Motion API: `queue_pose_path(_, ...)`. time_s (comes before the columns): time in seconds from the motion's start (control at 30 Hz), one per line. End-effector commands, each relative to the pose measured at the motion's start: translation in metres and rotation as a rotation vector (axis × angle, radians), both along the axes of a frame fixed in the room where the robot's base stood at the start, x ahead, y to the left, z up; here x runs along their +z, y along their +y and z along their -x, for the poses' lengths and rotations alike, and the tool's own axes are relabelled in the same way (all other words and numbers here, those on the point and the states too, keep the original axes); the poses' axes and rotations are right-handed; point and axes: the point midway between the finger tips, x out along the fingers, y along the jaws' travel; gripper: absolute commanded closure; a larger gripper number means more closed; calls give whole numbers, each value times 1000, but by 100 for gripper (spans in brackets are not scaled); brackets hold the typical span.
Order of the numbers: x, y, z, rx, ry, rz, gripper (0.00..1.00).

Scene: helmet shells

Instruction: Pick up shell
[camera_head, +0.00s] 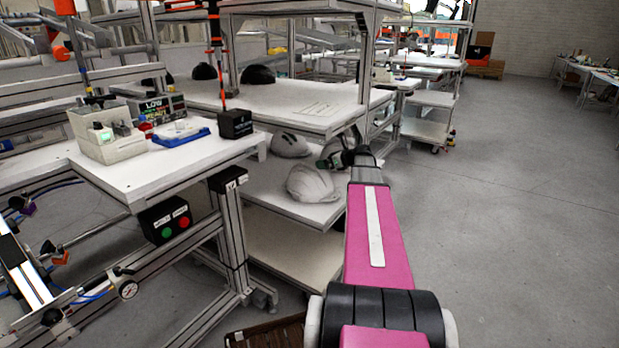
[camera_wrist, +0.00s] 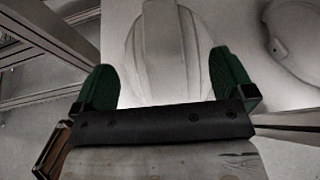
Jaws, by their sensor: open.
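White helmet shells lie on a white lower shelf (camera_head: 262,187) in the head view. One shell (camera_head: 313,184) is at the front, another (camera_head: 289,144) is behind it, and a third (camera_head: 328,150) is partly hidden by my gripper (camera_head: 338,158). In the wrist view, a ridged white shell (camera_wrist: 198,72) shows between the two green fingers of my gripper (camera_wrist: 163,75), which is open. A second shell (camera_wrist: 294,38) is at the right edge. I cannot tell whether the fingers touch the shell.
A workbench (camera_head: 135,183) with a grey device (camera_head: 104,134), blue tray (camera_head: 181,134) and black box (camera_head: 235,123) stands at left. An upper shelf (camera_head: 300,110) overhangs the shells, with dark shells (camera_head: 258,75) at its back. Open floor (camera_head: 520,200) lies to the right.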

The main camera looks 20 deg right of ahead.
Motion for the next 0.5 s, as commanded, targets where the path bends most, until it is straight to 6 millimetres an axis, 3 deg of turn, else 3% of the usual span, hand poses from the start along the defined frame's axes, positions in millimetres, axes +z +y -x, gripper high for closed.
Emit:
queue_pose_path(0.1,-8,10,-17,2,1,1,0)
queue_pose_path(0.5,-21,28,-44,3,0,4,0)
